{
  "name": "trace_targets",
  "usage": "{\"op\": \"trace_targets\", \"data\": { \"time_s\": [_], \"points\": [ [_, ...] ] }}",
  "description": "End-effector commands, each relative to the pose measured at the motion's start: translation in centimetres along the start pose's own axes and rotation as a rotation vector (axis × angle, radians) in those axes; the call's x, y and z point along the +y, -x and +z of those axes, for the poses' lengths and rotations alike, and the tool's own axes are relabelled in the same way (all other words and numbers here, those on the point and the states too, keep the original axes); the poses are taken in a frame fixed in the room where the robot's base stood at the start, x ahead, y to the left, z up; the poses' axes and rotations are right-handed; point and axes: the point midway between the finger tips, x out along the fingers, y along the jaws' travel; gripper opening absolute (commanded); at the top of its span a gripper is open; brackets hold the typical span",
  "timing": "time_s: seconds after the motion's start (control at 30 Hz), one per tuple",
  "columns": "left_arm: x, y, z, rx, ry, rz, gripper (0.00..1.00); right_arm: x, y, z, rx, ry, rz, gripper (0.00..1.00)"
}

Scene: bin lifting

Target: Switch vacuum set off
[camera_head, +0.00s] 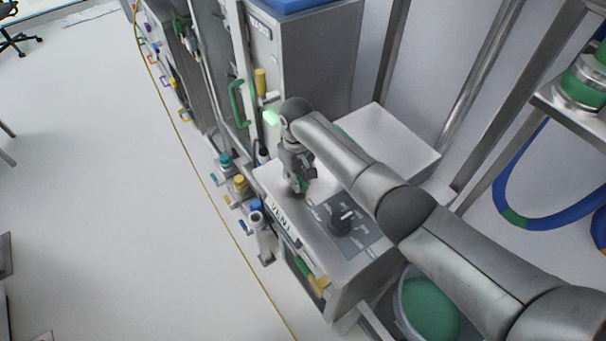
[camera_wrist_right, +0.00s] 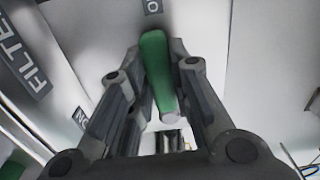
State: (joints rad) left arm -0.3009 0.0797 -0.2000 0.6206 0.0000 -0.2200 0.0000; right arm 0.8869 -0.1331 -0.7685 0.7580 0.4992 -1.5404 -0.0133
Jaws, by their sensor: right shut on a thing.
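A green switch handle (camera_wrist_right: 157,70) stands between the fingers of my right gripper (camera_wrist_right: 155,55) in the right wrist view, with light panel behind it. The right gripper (camera_head: 299,186) is shut on this handle. In the head view it points down over the left part of a grey control box (camera_head: 347,265), and only a little green shows at its fingers. Part of the handle is hidden by the fingers. My left gripper is not in view.
A black rotary dial (camera_head: 341,222) sits on the box top to the right of the gripper. A "VENT" label (camera_head: 283,219) is on the front edge. A tall grey cabinet (camera_head: 318,60) stands behind. Coloured valves (camera_head: 240,184) line the left side.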

Motion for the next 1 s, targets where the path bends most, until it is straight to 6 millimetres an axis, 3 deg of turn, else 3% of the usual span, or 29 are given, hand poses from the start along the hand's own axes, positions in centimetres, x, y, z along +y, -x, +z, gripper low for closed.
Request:
{"op": "trace_targets", "data": {
  "time_s": [0.67,0.7,0.8,1.0],
  "points": [
    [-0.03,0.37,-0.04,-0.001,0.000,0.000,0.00,-0.17,0.14,-0.27,0.004,-0.059,-0.001,0.00],
    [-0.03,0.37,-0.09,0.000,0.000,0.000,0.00,-0.17,0.15,-0.27,0.004,-0.060,-0.001,0.25],
    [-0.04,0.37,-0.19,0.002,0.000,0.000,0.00,-0.17,0.13,-0.25,0.004,-0.058,-0.001,0.38],
    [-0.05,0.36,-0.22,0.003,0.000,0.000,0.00,-0.17,0.07,-0.20,0.002,-0.055,0.000,0.41]
  ]
}}
